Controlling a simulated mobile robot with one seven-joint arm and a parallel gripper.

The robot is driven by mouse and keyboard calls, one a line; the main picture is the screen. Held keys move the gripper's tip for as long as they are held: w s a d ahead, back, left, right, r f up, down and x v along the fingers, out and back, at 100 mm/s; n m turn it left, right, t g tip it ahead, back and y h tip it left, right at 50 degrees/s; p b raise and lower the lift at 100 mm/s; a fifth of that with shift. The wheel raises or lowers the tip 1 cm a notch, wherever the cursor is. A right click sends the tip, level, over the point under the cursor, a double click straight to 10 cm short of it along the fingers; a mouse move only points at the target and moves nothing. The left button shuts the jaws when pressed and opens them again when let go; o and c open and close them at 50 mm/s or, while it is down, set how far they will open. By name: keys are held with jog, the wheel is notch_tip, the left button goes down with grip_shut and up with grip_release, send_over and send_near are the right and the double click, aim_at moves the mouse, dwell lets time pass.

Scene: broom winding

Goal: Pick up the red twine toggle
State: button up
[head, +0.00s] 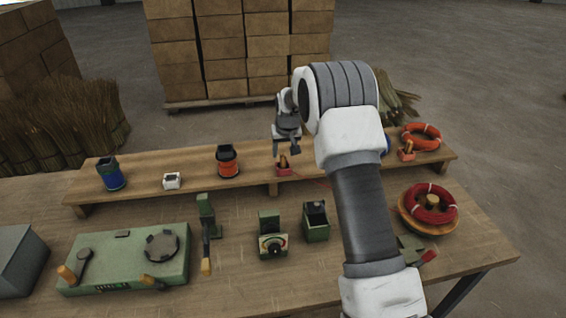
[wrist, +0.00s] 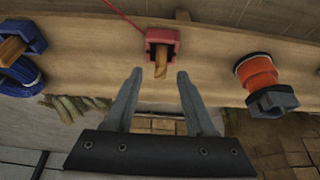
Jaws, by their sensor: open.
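The red twine toggle is a wooden peg (head: 283,160) in a small red holder (head: 284,170) on the raised wooden shelf. In the wrist view the peg (wrist: 160,68) sticks out of the red holder (wrist: 162,38), between and just beyond my fingertips. My gripper (head: 286,151) is open and points down just above the toggle; in the wrist view my gripper (wrist: 160,76) shows a clear gap between its fingers. I see no contact with the peg. A thin red line runs from the holder toward the red twine coil (head: 447,202) in a wooden bowl.
An orange spool (head: 228,162), a small white box (head: 172,181) and a blue spool (head: 111,175) stand left along the shelf. An orange coil (head: 421,136) and another toggle holder (head: 407,154) are at its right. Green machines (head: 130,258) fill the front bench.

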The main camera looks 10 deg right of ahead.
aim_at(283, 155)
jog(key=shift+x, duration=1.6)
grip_shut()
